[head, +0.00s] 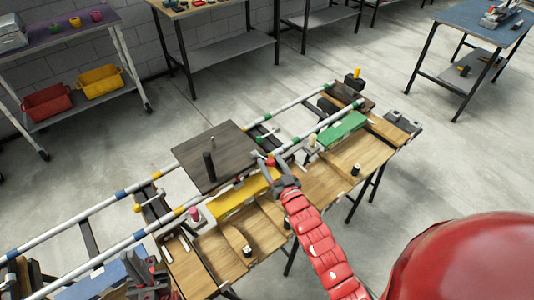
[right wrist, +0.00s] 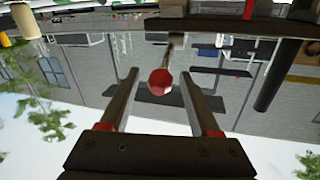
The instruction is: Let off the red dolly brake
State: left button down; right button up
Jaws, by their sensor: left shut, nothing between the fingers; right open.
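The red brake knob (head: 270,162) sits at the right edge of the dark dolly platform (head: 225,140), which rests on the rails. In the right wrist view the round red knob (right wrist: 160,82) is on a thin dark stem, between the lines of my two fingers. My right gripper (head: 263,158) is open at the knob; it also shows in the right wrist view (right wrist: 158,78). I cannot tell whether the fingers touch the knob. My left gripper (head: 143,268) is shut and empty at the lower left, near the front rail.
Two long rails (head: 105,251) with coloured bands run diagonally over a wooden bench (head: 258,228). A black post (head: 208,166) stands on the platform. A yellow block (head: 235,196) and a green block (head: 343,130) lie in front. Other tables stand behind, with clear floor between.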

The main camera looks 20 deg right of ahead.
jog(key=shift+w+a, duration=0.2)
jog(key=shift+w, duration=1.55)
grip_shut()
